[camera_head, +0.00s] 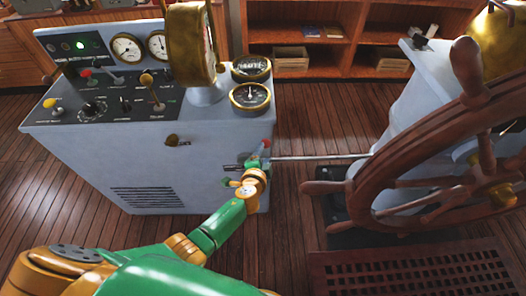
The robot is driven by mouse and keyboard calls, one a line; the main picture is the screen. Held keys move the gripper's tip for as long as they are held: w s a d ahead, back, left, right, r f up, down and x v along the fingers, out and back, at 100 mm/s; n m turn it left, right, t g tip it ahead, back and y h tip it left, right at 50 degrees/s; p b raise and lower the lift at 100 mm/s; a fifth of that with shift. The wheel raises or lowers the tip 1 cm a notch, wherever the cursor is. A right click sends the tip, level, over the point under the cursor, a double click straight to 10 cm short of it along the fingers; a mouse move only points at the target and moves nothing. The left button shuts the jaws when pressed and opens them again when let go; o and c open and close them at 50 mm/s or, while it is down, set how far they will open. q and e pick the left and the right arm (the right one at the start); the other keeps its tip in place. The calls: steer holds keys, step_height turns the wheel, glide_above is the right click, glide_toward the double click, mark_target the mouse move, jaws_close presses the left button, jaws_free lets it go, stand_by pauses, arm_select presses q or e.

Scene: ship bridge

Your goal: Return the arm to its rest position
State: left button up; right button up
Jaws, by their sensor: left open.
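My left arm, green and orange-yellow, reaches up from the bottom left of the head view. Its gripper (257,162) is small in the picture, at the lower right front corner of the grey control console (160,150). The gripper is open. A small red-tipped part (266,143) shows right by the fingers; I cannot tell whether they touch it or the console. My right gripper is not in view.
A metal rod (320,157) runs from beside the gripper to the helm stand. The wooden ship's wheel (440,150) fills the right side. A floor grating (410,272) lies at the bottom right.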

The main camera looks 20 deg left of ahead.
arm_select(q)
steer(key=shift+f, duration=0.1)
steer(key=s+a+f+n+g, duration=0.2)
steer(key=s+f+g, duration=0.2)
steer(key=s+f, duration=0.7)
steer(key=s+a+f+n+g, duration=0.1)
steer(key=s+f, duration=0.3)
steer(key=s, duration=0.6)
steer(key=s+a+f+n+g+h, duration=0.1)
steer(key=s+f+n+g, duration=0.3)
steer(key=s, duration=0.7)
steer(key=s+a+f+n+g, duration=0.1)
steer(key=s+f+n+g, duration=0.2)
steer(key=s, duration=0.7)
step_height(320, 180, down, 3)
steer(key=shift+s+r, duration=0.15)
steer(key=shift+s, duration=0.05)
